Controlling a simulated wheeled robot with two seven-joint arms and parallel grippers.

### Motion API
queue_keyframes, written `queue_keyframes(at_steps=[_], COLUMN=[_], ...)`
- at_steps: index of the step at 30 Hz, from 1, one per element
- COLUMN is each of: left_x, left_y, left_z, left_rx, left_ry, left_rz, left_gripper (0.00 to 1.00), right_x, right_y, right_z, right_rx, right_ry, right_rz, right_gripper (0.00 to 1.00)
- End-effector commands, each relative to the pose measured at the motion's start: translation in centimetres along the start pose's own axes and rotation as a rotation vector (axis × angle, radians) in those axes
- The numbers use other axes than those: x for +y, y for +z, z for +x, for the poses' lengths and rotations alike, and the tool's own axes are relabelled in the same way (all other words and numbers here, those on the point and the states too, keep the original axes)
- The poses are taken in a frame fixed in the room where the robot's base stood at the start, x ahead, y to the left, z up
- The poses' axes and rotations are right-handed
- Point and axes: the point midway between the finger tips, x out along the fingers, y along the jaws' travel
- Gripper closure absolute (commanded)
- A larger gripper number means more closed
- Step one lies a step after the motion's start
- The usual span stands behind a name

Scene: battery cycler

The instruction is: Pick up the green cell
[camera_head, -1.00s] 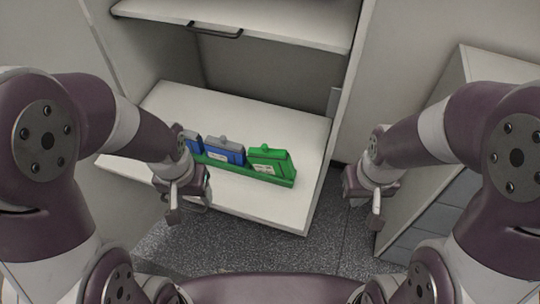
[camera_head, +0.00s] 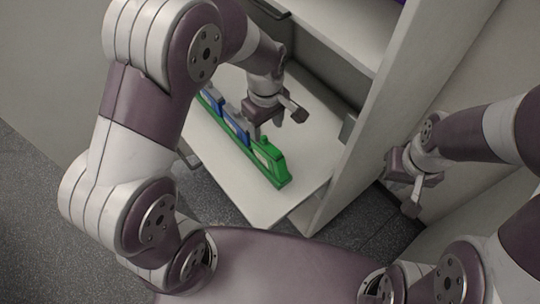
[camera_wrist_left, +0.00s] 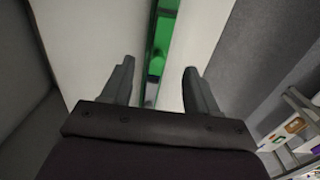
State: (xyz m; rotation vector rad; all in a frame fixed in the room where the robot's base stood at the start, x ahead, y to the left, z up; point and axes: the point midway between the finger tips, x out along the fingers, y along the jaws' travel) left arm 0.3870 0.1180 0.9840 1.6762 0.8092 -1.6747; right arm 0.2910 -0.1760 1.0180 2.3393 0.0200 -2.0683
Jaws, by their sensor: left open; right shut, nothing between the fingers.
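The green cell (camera_head: 268,158) stands at the near end of a green rack (camera_head: 243,150) on the white pull-out shelf. A blue-and-grey cell (camera_head: 236,127) stands next to it, with another blue cell (camera_head: 214,100) further back, partly hidden. My left gripper (camera_head: 277,114) is open above the rack, beside the green cell and apart from it. In the left wrist view, green (camera_wrist_left: 161,35) shows between its fingers; I cannot tell there which part is cell or rack. My right gripper (camera_head: 411,203) is shut and empty, to the right of the cabinet wall.
The white shelf (camera_head: 262,206) has bare room around the rack. An upper shelf (camera_head: 340,35) overhangs behind my left gripper. A cabinet side wall (camera_head: 372,120) stands between the shelf and my right arm. A rack with coloured items (camera_wrist_left: 294,125) shows in the left wrist view.

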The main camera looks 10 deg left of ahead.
Motion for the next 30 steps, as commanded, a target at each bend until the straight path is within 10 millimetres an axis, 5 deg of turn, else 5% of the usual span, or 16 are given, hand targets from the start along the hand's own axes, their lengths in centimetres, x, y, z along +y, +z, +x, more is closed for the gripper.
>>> queue_keyframes(at_steps=[6, 16, 25, 26, 30], left_x=[-0.1, -0.8, -0.7, -0.7, -0.7], left_y=[0.1, 0.7, 0.7, 0.7, 0.7], left_z=[4.7, 9.8, 11.0, 11.0, 11.0], left_rx=[-0.002, -0.002, 0.0, 0.0, 0.0], left_ry=[-0.004, -0.004, 0.001, 0.0, 0.0], left_rz=[0.003, 0.004, 0.004, 0.004, 0.005], left_gripper=[0.4, 0.4, 0.4, 0.44, 0.89], right_x=[0.0, 0.0, 0.0, 0.0, 0.0], right_y=[0.0, -0.1, -0.1, -0.1, -0.1], right_z=[-0.2, -0.9, -0.9, -0.9, -0.9], right_rx=[0.0, 0.0, 0.0, 0.0, 0.0], right_ry=[0.0, 0.0, 0.0, 0.0, 0.0], right_rz=[0.0, 0.0, 0.0, 0.0, 0.0], right_gripper=[1.0, 1.0, 1.0, 1.0, 1.0])
